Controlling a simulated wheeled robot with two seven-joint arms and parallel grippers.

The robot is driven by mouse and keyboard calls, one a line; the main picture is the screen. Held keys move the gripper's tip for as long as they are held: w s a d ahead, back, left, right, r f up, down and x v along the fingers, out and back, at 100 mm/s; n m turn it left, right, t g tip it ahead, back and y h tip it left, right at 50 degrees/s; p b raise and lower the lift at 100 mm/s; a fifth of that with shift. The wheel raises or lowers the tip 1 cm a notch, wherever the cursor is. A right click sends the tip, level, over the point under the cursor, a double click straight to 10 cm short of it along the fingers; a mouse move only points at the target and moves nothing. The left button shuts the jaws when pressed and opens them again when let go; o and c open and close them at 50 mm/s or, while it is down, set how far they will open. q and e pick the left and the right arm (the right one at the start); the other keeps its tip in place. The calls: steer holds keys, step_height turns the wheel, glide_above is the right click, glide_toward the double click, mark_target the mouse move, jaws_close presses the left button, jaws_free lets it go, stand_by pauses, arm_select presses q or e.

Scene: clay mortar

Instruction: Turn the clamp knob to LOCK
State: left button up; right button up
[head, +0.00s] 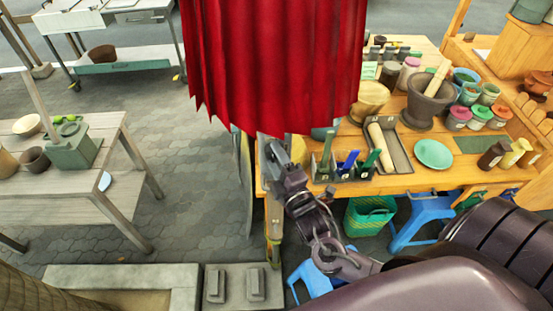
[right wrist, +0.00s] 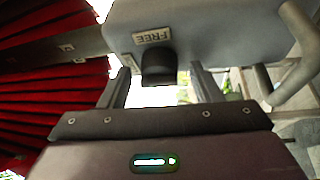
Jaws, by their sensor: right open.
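In the right wrist view, a short dark knob (right wrist: 158,68) sticks out from a grey clamp body (right wrist: 215,28). A label reading FREE (right wrist: 152,37) is right beside the knob. A second small label on the body is too oblique to read. My right gripper (right wrist: 160,82) is open, with one finger on each side of the knob and visible gaps between. In the head view, my right gripper (head: 283,178) is at the left end of the orange table, by a grey part under the red curtain; the knob is hidden there. My left gripper is not in view.
A red curtain (head: 270,65) hangs close above my right gripper. The orange table (head: 405,183) holds a tool rack (head: 345,172), a tray with a rolling pin (head: 380,146), a mortar (head: 428,105) and several jars. Blue stools stand below. Paved floor (head: 190,190) is free to the left.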

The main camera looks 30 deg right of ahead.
steer(key=shift+s+f, duration=0.15)
steer(key=shift+s, duration=0.1)
steer(key=s+b, duration=0.3)
steer(key=s, duration=0.4)
steer(key=shift+a+f, duration=0.2)
steer(key=shift+f, duration=0.1)
steer(key=shift+s, duration=0.1)
